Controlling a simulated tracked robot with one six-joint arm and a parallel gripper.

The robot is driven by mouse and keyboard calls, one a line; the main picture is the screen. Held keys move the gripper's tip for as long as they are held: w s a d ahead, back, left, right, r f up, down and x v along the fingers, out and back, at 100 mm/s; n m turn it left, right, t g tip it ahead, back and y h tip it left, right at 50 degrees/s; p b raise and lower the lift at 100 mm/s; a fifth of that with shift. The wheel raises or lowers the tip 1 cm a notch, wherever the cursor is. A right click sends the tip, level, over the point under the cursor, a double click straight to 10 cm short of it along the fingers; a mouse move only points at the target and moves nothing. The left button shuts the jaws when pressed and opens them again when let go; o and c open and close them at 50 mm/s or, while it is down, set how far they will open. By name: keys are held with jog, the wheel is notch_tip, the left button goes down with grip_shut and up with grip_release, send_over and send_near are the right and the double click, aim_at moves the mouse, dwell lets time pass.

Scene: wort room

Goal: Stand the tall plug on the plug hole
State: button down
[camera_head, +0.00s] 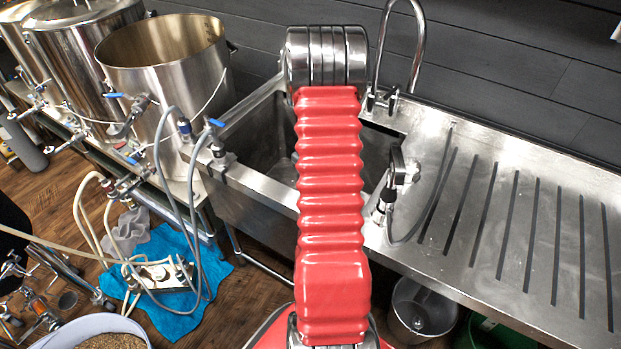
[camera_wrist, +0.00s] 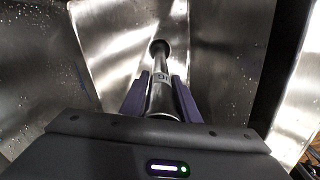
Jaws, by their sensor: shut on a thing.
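A curved tap (camera_head: 418,40) stands behind the sink, and a spray hose fitting (camera_head: 388,190) sits at its right rim. Steel kettles (camera_head: 165,80) and grey hoses (camera_head: 170,190) are at the left.

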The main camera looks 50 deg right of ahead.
jog(key=shift+f, duration=1.9)
dwell(0.8)
jog(key=c, duration=1.3)
grip_release()
notch_tip(320, 180, up, 13)
jog(key=shift+r, duration=0.3)
